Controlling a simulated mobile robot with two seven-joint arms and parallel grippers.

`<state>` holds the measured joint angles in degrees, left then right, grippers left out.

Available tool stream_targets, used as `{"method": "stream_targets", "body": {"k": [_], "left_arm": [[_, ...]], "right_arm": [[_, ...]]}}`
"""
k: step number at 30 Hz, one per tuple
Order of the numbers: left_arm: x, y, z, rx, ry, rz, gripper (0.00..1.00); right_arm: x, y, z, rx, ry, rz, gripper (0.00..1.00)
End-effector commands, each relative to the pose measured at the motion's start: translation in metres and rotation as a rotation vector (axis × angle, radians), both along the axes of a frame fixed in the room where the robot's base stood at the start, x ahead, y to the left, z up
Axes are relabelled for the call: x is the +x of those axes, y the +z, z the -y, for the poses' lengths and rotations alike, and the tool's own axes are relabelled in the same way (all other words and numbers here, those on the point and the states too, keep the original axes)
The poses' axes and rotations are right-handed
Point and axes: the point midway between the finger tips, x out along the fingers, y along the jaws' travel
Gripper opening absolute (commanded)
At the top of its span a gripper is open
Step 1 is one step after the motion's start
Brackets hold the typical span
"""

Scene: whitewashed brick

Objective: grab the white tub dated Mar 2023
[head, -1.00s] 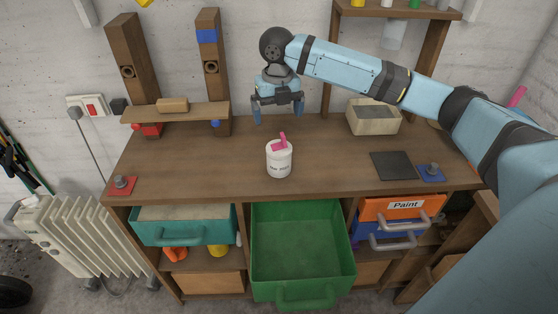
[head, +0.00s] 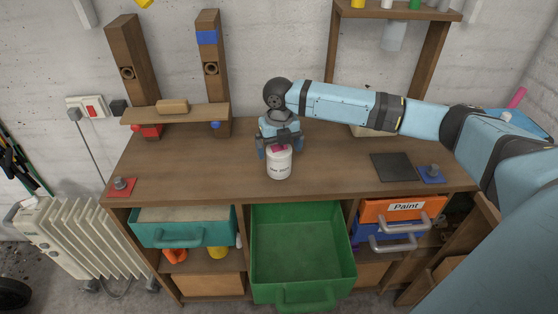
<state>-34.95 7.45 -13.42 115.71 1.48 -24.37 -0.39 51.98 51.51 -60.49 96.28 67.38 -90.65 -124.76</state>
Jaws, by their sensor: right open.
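A white tub (head: 279,164) stands upright on the wooden workbench (head: 215,170), near the middle front. It has dark lettering on its front, too small to read for certain. Something pink shows at its top, partly hidden by the gripper. My right gripper (head: 279,152) points down over the tub, its fingers open at the left and right of the tub's upper part. I cannot tell whether the fingers touch it. My left gripper is not in view.
An open green drawer (head: 302,288) sticks out below the tub. A teal drawer (head: 184,234) and an orange drawer labelled Paint (head: 400,208) flank it. A dark square plate (head: 391,167) lies to the right. A beige box (head: 372,131) is mostly behind my arm.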

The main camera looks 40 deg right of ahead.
Motion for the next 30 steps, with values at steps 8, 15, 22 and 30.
{"method": "stream_targets", "body": {"k": [8,15,22,30], "left_arm": [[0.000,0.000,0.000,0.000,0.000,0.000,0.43],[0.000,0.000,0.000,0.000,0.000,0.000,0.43],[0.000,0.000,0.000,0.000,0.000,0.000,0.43],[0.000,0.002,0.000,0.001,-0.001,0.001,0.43]], "right_arm": [[0.000,0.001,0.000,0.000,0.000,0.001,0.56],[0.000,0.002,0.000,0.000,-0.001,0.002,0.20],[0.001,0.004,0.000,0.000,-0.001,0.003,0.20],[0.001,0.034,0.000,0.000,-0.002,0.004,0.20]]}}
